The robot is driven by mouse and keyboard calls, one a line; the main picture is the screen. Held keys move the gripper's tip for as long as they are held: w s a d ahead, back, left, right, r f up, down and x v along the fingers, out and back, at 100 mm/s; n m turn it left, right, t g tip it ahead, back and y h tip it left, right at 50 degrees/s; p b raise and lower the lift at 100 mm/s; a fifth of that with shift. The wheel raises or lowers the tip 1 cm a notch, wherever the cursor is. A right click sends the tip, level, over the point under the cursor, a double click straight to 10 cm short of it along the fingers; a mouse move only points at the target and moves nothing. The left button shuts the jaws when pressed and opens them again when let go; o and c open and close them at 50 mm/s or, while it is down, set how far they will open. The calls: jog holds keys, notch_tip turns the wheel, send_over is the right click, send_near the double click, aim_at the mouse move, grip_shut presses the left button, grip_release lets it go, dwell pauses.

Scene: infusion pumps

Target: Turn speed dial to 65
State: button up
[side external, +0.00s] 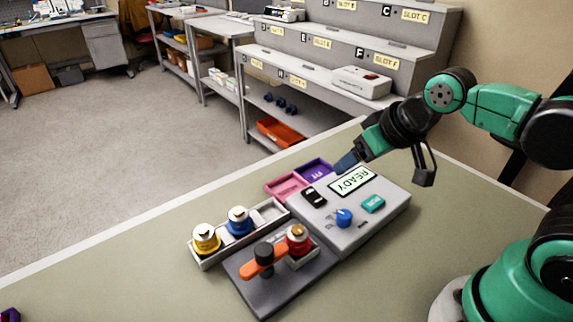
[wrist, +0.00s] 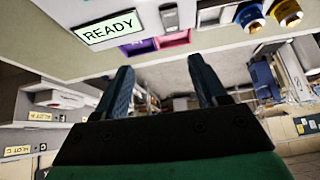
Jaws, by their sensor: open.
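The pump panel (side external: 362,222) is a light grey box on the table. It has a blue speed dial (side external: 343,216), a teal button (side external: 373,204), a black switch (side external: 314,196) and a display (side external: 353,181) reading READY. The dial's exact setting is too small to read. My gripper (side external: 345,162) is above the far edge of the panel, near the display and away from the dial. In the wrist view my gripper (wrist: 162,80) has its two dark fingers apart with nothing between them. The display (wrist: 108,27) shows at that view's upper left; the dial is not seen there.
A grey tray (side external: 200,263) holds yellow and blue capped bottles. A red-capped bottle (side external: 298,238) stands by an orange lever (side external: 262,261) on a dark base. Pink (side external: 284,186) and purple (side external: 316,168) bins sit behind.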

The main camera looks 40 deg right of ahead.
aim_at(345, 214)
jog(key=f+m+g, duration=0.1)
jog(key=m, duration=0.1)
jog(key=a+f+m+g, duration=0.1)
jog(key=m+g, duration=0.1)
jog(key=m, duration=0.1)
jog(key=f+m+g, duration=0.1)
jog(key=m+g, duration=0.1)
jog(key=shift+s+a+m, duration=0.15)
jog(key=shift+a+m, duration=0.1)
jog(key=shift+m, duration=0.05)
jog(key=m, duration=0.1)
jog(key=m+g, duration=0.1)
jog(key=f+m, duration=0.1)
jog(key=shift+s+a+f+g, duration=0.1)
jog(key=shift+s+a+g, duration=0.15)
jog(key=shift+g, duration=0.15)
jog(key=shift+f, duration=2.75)
grip_shut()
